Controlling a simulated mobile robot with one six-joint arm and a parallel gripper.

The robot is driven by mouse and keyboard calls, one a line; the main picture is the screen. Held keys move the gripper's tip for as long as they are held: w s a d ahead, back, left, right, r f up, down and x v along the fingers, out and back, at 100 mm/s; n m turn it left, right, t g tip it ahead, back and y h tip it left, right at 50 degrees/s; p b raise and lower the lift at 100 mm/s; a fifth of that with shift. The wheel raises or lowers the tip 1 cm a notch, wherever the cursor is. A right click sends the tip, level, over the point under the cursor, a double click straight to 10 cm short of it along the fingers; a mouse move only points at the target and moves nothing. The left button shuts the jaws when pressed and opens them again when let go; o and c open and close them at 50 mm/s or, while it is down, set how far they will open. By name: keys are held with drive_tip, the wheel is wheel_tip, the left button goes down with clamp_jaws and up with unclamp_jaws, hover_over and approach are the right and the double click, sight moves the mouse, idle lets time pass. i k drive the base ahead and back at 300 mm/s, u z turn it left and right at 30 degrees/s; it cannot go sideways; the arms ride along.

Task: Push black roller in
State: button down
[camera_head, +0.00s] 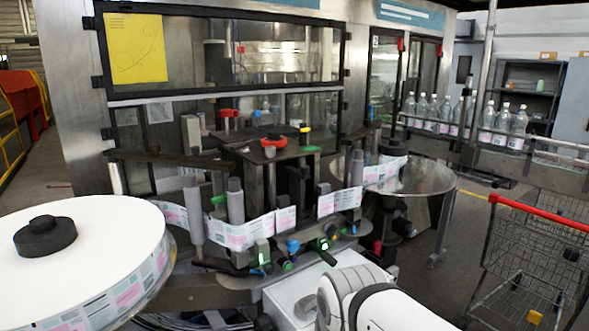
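The labelling machine (290,165) stands in the middle, with a printed label web (250,232) threaded around several upright rollers. Grey rollers (236,203) stand left of centre on it. A dark upright roller (323,190) stands beside the web near the centre; I cannot tell for sure whether it is the black roller of the task. Small black, green and blue knobs (290,247) sit low on the front. My white arm enters at the bottom centre, in front of the machine. My gripper cannot be made out.
A large white label reel (90,255) with a black hub (45,237) fills the left front. A round metal plate (425,178) is right of the machine. Clear bottles (490,120) line a conveyor at the back right. A red-handled shopping cart (530,245) stands at the right.

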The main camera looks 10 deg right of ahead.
sight(296, 175)
drive_tip(key=z, duration=0.05)
drive_tip(key=i, duration=1)
drive_tip(key=u, duration=0.05)
